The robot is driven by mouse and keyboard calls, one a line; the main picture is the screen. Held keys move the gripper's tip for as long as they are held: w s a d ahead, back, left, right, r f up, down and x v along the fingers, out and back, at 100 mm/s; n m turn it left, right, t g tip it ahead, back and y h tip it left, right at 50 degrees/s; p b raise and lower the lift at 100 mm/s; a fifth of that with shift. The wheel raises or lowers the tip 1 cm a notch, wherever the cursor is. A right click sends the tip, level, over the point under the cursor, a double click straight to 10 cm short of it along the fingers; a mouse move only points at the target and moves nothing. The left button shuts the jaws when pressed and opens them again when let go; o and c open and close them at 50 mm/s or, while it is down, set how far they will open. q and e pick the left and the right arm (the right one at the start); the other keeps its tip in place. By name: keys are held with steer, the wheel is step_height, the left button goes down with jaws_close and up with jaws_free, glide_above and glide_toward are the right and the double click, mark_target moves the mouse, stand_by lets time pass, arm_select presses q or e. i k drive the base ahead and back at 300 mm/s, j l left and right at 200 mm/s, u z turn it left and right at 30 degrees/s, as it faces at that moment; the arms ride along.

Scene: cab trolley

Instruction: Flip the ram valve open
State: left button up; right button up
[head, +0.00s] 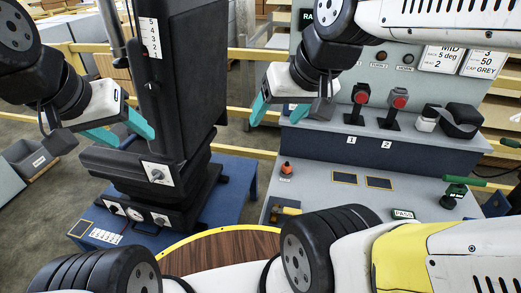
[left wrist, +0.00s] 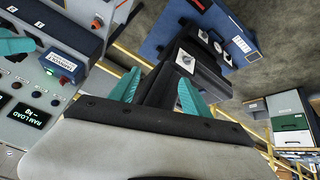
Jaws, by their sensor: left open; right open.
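No part in view is clearly labelled as the ram valve, so I cannot tell which it is. A white plate with a dark rotary knob (head: 157,172) sits on the black column unit (head: 185,85); a similar knob plate shows in the left wrist view (left wrist: 185,58). My left gripper (head: 132,138) is open and empty in the head view, beside the black unit's left side. In the left wrist view its teal fingers (left wrist: 159,76) are apart, with the black unit beyond them. My right gripper (head: 276,118) is open and empty in front of the grey console.
The blue base table (head: 233,190) carries the black unit. The grey console (head: 330,215) has red-topped controls (head: 360,95), an orange knob (head: 286,168) and a green-handled item (head: 455,192). A round wooden top (head: 225,250) is in front. A RAM LOAD display (left wrist: 28,115) shows left.

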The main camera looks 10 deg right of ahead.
mark_target(288, 211)
steer(key=k+j+z, duration=0.2)
steer(key=j+z, duration=0.25)
steer(key=k+j+z, duration=0.25)
steer(key=z, duration=0.25)
steer(key=j, duration=0.1)
